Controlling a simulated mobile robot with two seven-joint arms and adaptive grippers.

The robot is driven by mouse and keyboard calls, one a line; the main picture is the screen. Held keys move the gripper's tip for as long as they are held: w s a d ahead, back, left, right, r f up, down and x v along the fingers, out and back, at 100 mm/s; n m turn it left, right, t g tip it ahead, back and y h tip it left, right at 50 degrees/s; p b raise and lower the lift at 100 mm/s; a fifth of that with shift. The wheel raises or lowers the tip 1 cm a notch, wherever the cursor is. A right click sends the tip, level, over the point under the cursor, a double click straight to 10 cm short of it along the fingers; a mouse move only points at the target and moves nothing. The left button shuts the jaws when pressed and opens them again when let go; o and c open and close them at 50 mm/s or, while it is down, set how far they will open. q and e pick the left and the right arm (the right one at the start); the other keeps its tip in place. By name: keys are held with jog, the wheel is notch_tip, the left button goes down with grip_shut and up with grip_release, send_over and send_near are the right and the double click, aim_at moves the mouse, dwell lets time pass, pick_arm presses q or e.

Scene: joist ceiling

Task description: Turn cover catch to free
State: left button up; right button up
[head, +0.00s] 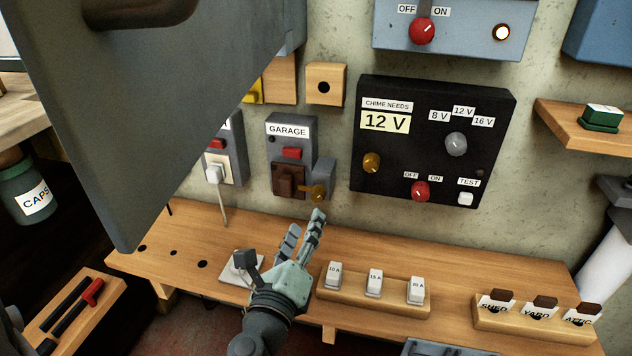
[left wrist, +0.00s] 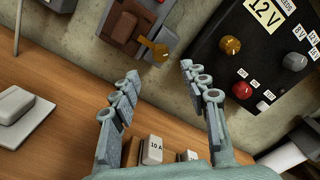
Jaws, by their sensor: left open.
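The GARAGE unit (head: 290,150) is a grey wall box with a red switch and a brown block (head: 288,181). A small brass catch (head: 318,192) sits at its lower right, on a grey side piece. In the left wrist view the catch (left wrist: 158,52) has a tongue pointing toward the brown block (left wrist: 122,25). My left gripper (head: 306,222) is open and empty, just below the catch and apart from it. In the left wrist view its spread fingers (left wrist: 160,73) point toward the catch. My right gripper is not in view.
A black panel (head: 500,150) with knobs is right of the unit. A wooden shelf (head: 450,270) below carries a rack of white fuses (head: 375,283) and a rack of labelled pieces (head: 540,310). A large dark grey panel (head: 150,110) fills the upper left.

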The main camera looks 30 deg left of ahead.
aim_at(317, 197)
pick_arm(q)
jog(key=x, duration=0.7)
jog(key=shift+r+p, duration=0.3)
jog(key=shift+p, duration=0.1)
jog(key=shift+w+a, duration=0.1)
jog(key=shift+w, duration=0.5)
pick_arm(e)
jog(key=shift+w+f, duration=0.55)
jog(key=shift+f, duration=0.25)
pick_arm(q)
grip_shut()
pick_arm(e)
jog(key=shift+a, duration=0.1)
